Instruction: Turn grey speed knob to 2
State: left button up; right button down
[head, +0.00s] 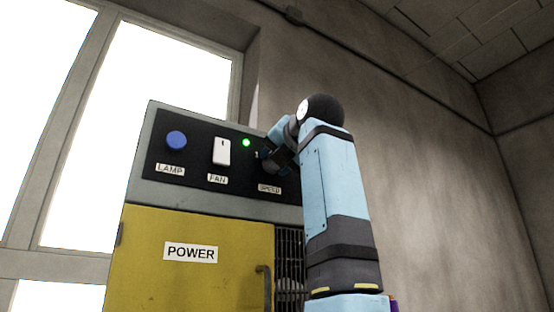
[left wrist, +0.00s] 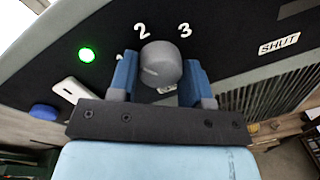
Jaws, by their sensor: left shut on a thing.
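The grey speed knob (left wrist: 161,64) sits on the black panel between the two blue fingers of my left gripper (left wrist: 160,80). The gripper is shut on the knob, one finger on each side. White numerals 2 and 3 stand just beyond the knob in the left wrist view; another numeral is mostly hidden by the left finger. A short light mark shows on the knob's face, but I cannot tell exactly which numeral it points to. In the head view my left gripper (head: 272,157) covers most of the knob above the SPEED label (head: 269,189). My right gripper is not in view.
Left of the knob are a lit green lamp (head: 246,142), a white FAN switch (head: 221,151) and a blue LAMP button (head: 176,140). Below is a yellow POWER door (head: 150,255) with a handle (head: 263,288) and a vent grille beside it.

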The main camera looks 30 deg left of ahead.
pick_arm(q)
jog(key=m, duration=0.4)
jog(key=shift+m+g, duration=0.3)
dwell(0.3)
jog(key=o, duration=0.9)
jog(key=b+v, duration=0.3)
jog(key=v, duration=1)
jog(key=shift+s+d+b, duration=0.1)
jog(key=shift+d+b, duration=0.3)
